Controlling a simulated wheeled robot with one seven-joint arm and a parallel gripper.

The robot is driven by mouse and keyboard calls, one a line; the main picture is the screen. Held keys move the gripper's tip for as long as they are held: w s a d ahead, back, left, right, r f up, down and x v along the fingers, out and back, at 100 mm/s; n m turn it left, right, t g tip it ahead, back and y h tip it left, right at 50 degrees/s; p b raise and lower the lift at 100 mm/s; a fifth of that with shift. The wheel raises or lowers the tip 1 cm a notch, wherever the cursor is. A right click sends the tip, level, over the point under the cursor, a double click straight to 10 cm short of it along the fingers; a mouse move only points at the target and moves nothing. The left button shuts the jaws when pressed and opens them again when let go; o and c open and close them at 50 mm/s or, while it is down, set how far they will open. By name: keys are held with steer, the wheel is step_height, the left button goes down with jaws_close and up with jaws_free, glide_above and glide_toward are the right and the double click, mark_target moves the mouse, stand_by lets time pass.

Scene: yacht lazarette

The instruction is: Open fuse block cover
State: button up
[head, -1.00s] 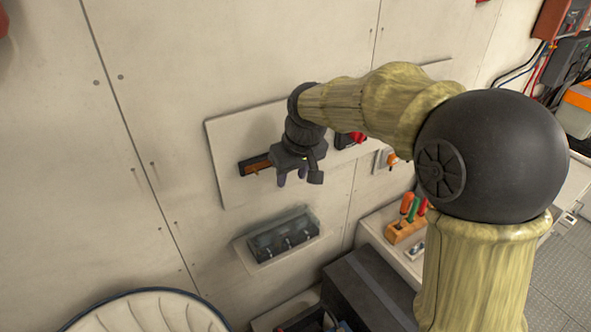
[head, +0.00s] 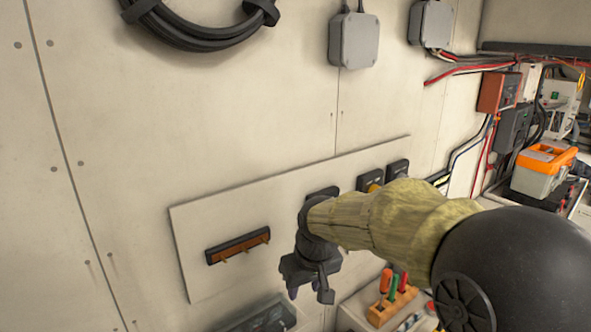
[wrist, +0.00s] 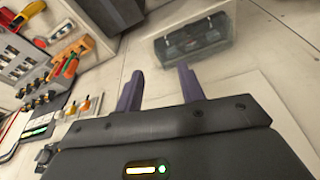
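The fuse block with its clear smoky cover (head: 262,318) is mounted low on the wall, cut off by the bottom edge of the head view. In the wrist view the cover (wrist: 192,40) shows whole, apparently shut, with dark fuse holders behind it. My gripper (head: 307,294) is above and to the right of the block in the head view. In the wrist view its two purple fingers (wrist: 160,73) are apart with nothing between them. They point toward the cover's side of the wall and do not appear to touch it.
A pale wall panel (head: 200,225) carries a dark strip with an orange-brown face (head: 238,245) and several switches. A wooden rack (head: 392,306) of colour-handled tools stands at lower right. The wall left of the panel is clear.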

steer(key=s+d+f+m+h+b, duration=0.1)
steer(key=s+d+f+m+b, duration=0.3)
steer(key=s+d+f, duration=0.9)
step_height(320, 180, down, 2)
steer(key=shift+d+f+m, duration=0.2)
steer(key=shift+d+m, duration=0.4)
steer(key=shift+d, duration=0.1)
